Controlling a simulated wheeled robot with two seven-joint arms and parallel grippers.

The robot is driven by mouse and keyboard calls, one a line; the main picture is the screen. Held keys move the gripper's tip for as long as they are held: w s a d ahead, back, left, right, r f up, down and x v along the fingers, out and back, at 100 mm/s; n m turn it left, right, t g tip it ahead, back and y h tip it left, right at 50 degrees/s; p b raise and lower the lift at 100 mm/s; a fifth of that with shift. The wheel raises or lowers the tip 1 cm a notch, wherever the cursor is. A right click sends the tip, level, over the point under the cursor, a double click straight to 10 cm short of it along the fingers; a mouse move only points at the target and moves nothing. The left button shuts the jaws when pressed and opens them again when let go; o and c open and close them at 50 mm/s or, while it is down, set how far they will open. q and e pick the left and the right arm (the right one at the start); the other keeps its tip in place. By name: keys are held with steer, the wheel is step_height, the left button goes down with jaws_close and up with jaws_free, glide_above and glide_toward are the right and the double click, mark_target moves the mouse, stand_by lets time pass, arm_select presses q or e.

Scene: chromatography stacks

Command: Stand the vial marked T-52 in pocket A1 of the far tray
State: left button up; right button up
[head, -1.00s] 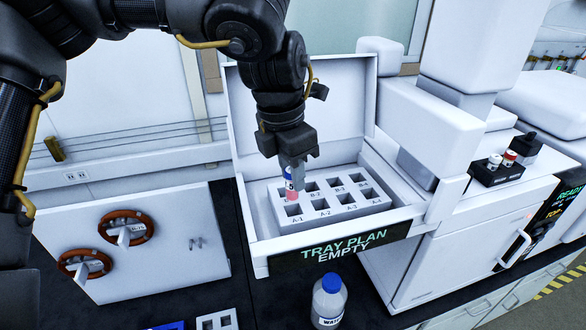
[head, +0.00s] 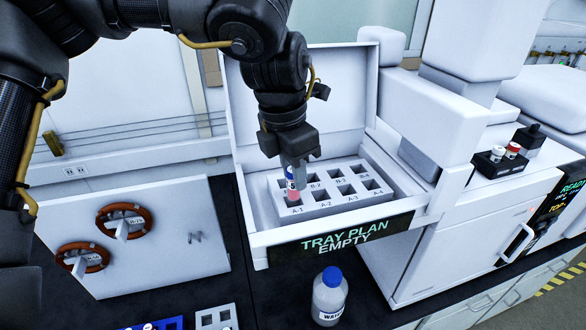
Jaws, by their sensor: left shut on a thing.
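The far tray (head: 350,207) is a white block with two rows of square pockets, labelled A-1 and on along the front row and B along the back. It sits inside an open white box-like drawer. My left gripper (head: 292,166) points down over the tray's left end and is shut on a vial (head: 293,190) with a blue top and pink-red contents. Only part of the vial's label shows, a "5". The vial is upright, its lower end at pocket A-1; I cannot tell how deep it sits. My right gripper is not in view.
The drawer front (head: 345,240) reads "TRAY PLAN EMPTY". A blue-capped bottle (head: 330,296) stands in front of it. A blue rack (head: 160,325) and a white rack (head: 215,318) lie at the bottom edge. A white panel with two brown rings (head: 125,222) is at left.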

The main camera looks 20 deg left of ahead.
arm_select(q)
steer(key=shift+f, duration=0.25)
stand_by(0.4)
steer(key=shift+f+b, duration=0.8)
steer(key=shift+f, duration=0.25)
steer(key=shift+f, duration=0.15)
steer(key=shift+f+b, duration=0.4)
steer(key=shift+f, duration=0.1)
steer(key=o, duration=1)
steer(key=shift+o, duration=0.6)
